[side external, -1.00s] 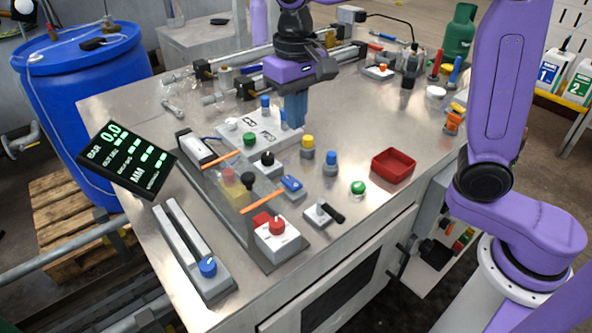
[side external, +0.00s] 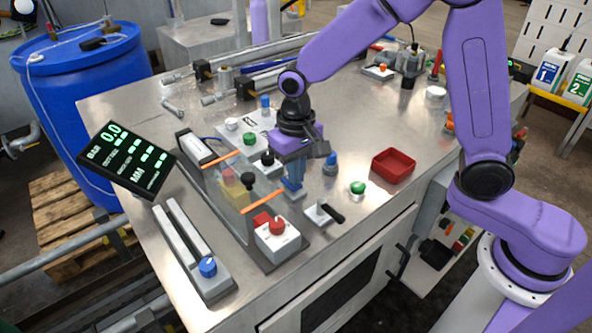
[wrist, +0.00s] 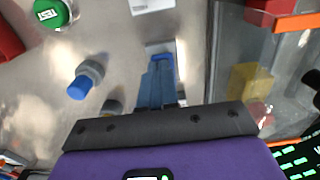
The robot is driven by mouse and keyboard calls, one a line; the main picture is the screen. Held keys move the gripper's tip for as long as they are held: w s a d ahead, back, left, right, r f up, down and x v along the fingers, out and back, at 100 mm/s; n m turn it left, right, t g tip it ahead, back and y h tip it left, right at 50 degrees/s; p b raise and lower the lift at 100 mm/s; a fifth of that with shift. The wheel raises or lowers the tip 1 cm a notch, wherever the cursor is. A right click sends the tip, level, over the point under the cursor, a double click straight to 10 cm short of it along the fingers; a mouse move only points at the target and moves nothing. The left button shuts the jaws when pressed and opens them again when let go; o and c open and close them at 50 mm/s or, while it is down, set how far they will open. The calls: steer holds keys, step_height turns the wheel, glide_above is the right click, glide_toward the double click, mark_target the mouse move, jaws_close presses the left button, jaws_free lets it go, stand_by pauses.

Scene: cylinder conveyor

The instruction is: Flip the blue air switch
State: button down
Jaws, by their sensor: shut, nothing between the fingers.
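The blue air switch is a small grey block with a blue lever. In the side view my gripper (side external: 291,186) points down right at it and hides most of it; a bit of its grey base (side external: 299,196) shows. In the wrist view the blue lever (wrist: 163,57) and the pale base (wrist: 159,46) show just beyond the fingertips (wrist: 157,68). The fingers are shut together with nothing between them. I cannot tell whether the tips touch the lever.
A blue-capped knob (side external: 330,163) stands close to the right of my gripper. A black-handled lever (side external: 326,212), a green button (side external: 357,188) and a red tray (side external: 393,166) lie further right. The clear-walled conveyor with orange bars (side external: 263,202) is close on the left.

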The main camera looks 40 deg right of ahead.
steer(key=shift+f, duration=0.1)
stand_by(0.3)
steer(key=shift+s+d+f+t, duration=0.1)
steer(key=shift+d+f+t, duration=0.05)
steer(key=shift+t, duration=0.35)
steer(key=shift+s+d+f+t, duration=0.1)
steer(key=shift+f+t, duration=0.05)
steer(key=shift+t, duration=0.35)
steer(key=shift+w+d, duration=0.1)
steer(key=shift+w, duration=0.3)
steer(key=shift+w+r, duration=0.25)
steer(key=shift+w, duration=0.4)
steer(key=s+r, duration=0.3)
steer(key=r, duration=1)
steer(key=shift+s+a+r, duration=0.3)
steer(key=shift+r, duration=0.1)
